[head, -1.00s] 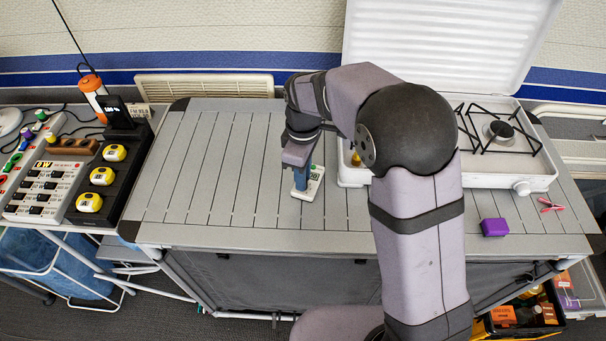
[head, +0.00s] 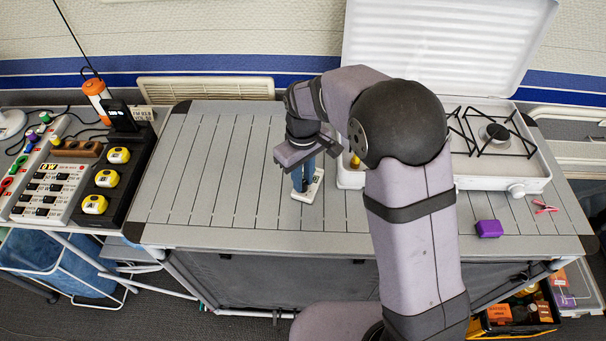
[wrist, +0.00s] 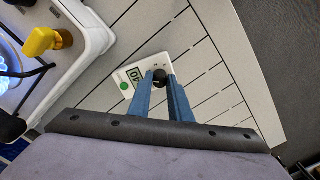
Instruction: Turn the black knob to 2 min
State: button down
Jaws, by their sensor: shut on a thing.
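A black knob (wrist: 160,75) sits on a small white timer box (wrist: 133,72) that has a green dot and a dark display reading what looks like 40. The box (head: 311,190) lies on the grey slatted table, partly hidden by my gripper in the head view. My gripper (wrist: 161,82) points down at the box, and its blue fingers are shut on the knob, one on each side. In the head view my gripper (head: 302,188) is over the box. The knob's marking against the scale is too small to read.
A white camping stove (head: 500,170) with a yellow knob (wrist: 48,40) stands close to the right of the box. A purple block (head: 489,228) and a pink clip (head: 544,207) lie further right. The table left of my gripper is clear.

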jog(key=m+p, duration=0.2)
jog(key=m, duration=0.4)
jog(key=shift+r+m, duration=0.1)
jog(key=shift+m, duration=0.2)
jog(key=m+p, duration=0.1)
jog(key=m, duration=0.4)
jog(key=shift+m, duration=0.3)
jog(key=c, duration=1.6)
grip_release()
jog(key=shift+r+b, duration=0.6)
jog(key=shift+r, duration=3.05)
